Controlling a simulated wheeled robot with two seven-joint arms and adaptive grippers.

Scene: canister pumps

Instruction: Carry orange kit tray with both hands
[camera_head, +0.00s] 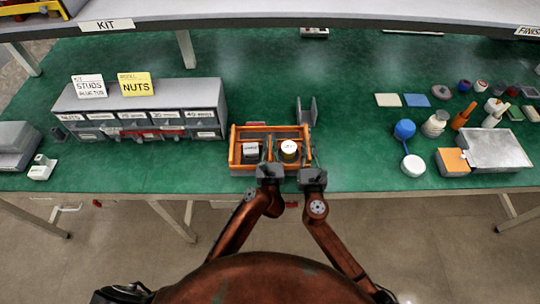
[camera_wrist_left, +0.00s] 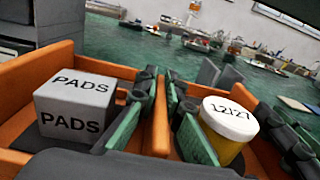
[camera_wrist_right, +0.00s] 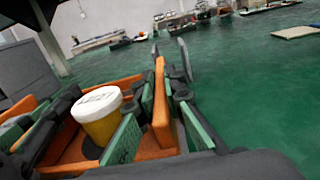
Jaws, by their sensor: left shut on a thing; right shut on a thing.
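The orange kit tray (camera_head: 238,133) is at the front edge of the green bench. It holds a grey box marked PADS (camera_wrist_left: 74,107) on the left and a yellow jar with a white lid (camera_wrist_right: 99,116) on the right. My left gripper (camera_head: 268,160) is shut on the tray's orange middle divider (camera_wrist_left: 160,130), between the box and jar. My right gripper (camera_head: 310,164) is shut on the tray's right wall (camera_wrist_right: 160,105). The tray looks level; I cannot tell whether its base touches the bench.
A grey drawer unit (camera_head: 140,105) with STUDS and NUTS cards stands close to the tray's left. A grey bracket (camera_head: 306,110) stands just behind its right side. Blue and white items (camera_head: 404,130) and a grey tray (camera_head: 497,148) lie right. The bench centre behind is clear.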

